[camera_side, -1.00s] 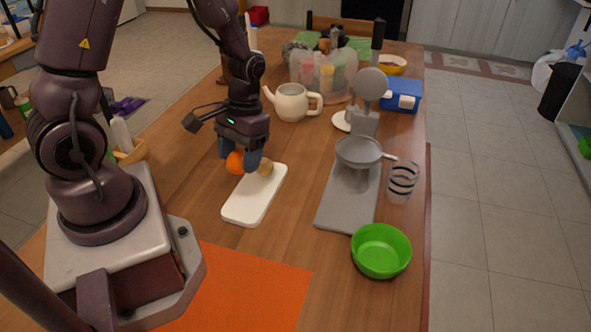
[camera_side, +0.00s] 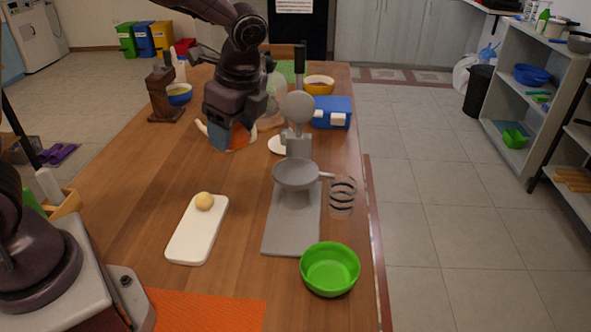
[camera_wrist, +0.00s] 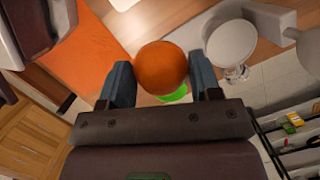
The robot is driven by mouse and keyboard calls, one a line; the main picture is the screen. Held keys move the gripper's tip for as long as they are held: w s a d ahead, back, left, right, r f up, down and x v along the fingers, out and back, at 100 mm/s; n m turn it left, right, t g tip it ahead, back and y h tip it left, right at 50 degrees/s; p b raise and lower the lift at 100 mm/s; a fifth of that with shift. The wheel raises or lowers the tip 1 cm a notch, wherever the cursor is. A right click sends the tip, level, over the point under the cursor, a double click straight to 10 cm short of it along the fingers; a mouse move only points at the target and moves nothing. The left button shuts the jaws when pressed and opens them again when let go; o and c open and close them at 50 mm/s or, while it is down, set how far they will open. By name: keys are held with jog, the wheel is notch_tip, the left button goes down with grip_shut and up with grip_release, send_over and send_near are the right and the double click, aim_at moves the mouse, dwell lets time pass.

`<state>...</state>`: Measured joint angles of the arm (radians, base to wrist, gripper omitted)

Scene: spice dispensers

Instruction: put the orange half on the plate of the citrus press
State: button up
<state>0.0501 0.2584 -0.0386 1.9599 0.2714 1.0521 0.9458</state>
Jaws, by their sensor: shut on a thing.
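My gripper (camera_side: 230,137) is shut on the orange half (camera_side: 240,136) and holds it above the table, left of the citrus press. The wrist view shows the orange half (camera_wrist: 161,68) between my two blue fingers, its rounded peel toward the camera. The grey citrus press (camera_side: 292,222) stands on the table at right of centre. Its round plate (camera_side: 296,175) is empty, and its lever with the round top part (camera_side: 298,107) is raised. In the wrist view the plate (camera_wrist: 231,42) is to the right of the orange half.
A white board (camera_side: 193,240) with a pale yellow round thing (camera_side: 204,201) lies left of the press. A striped glass (camera_side: 342,197) stands beside the press, and a green bowl (camera_side: 330,269) in front. A blue box (camera_side: 331,112) and a yellow bowl (camera_side: 319,85) are behind.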

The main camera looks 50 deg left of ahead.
jog(key=w+f, duration=0.4)
jog(key=w, duration=0.4)
send_over(293, 170)
jog(key=f, duration=0.5)
jog(key=shift+s+d, duration=0.35)
jog(key=shift+s, duration=0.05)
jog(key=shift+w+f, duration=0.25)
jog(key=shift+w, duration=0.05)
jog(key=shift+w+f, duration=0.2)
jog(key=shift+f, duration=1.55)
jog(key=shift+f, duration=0.1)
jog(key=o, duration=0.7)
